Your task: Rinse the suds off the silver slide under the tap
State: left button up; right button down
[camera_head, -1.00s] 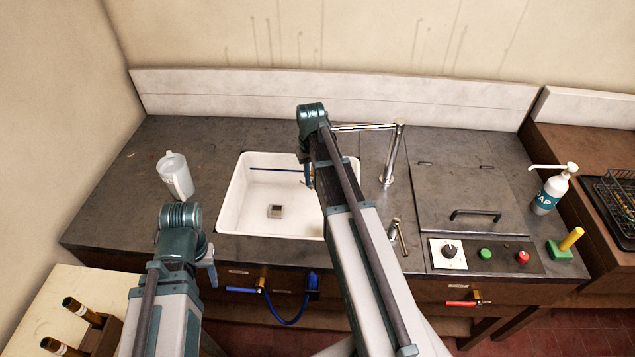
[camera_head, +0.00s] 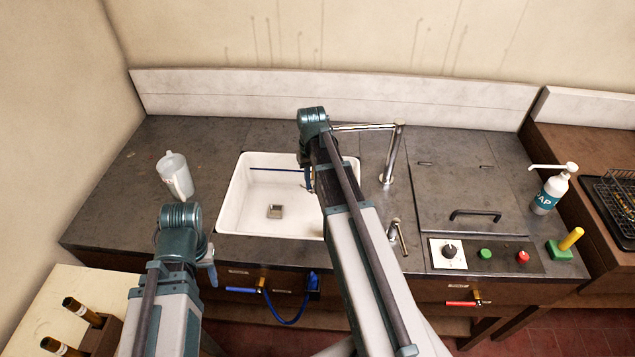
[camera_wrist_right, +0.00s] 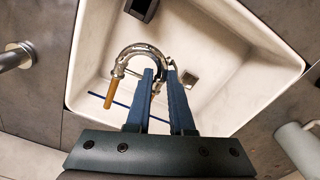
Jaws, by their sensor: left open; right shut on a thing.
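The silver slide (camera_wrist_right: 140,52) shows in the right wrist view as a shiny U-bend with a brass-coloured end (camera_wrist_right: 113,92). My right gripper (camera_wrist_right: 163,76) is shut on it and holds it over the white sink (camera_head: 232,205). In the head view my right arm hides the slide, and my right gripper (camera_head: 309,182) shows only in part. I cannot make out suds on the slide. The chrome tap (camera_head: 391,155) stands right of the sink, its spout reaching left behind my right arm. No running water is visible. My left gripper (camera_head: 211,270) is open and empty before the counter's front edge.
A clear jug (camera_head: 176,176) stands left of the sink. A square drain (camera_head: 275,211) lies in the sink floor, and a blue line (camera_head: 278,169) crosses its back wall. A lidded unit, knob panel, soap bottle (camera_head: 552,190) and green block (camera_head: 560,250) are at the right.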

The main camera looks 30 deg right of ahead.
jog(key=s+d, duration=0.2)
jog(key=s, duration=0.4)
jog(key=shift+s+d, duration=0.15)
jog(key=shift+d, duration=0.2)
jog(key=shift+r, duration=0.1)
dwell(1.3)
jog(key=s+d+r+p, duration=0.2)
jog(key=s+r+p, duration=0.1)
jog(key=s+p, duration=0.1)
jog(key=shift+s+r, duration=0.25)
jog(key=shift+r, duration=0.15)
dwell(0.4)
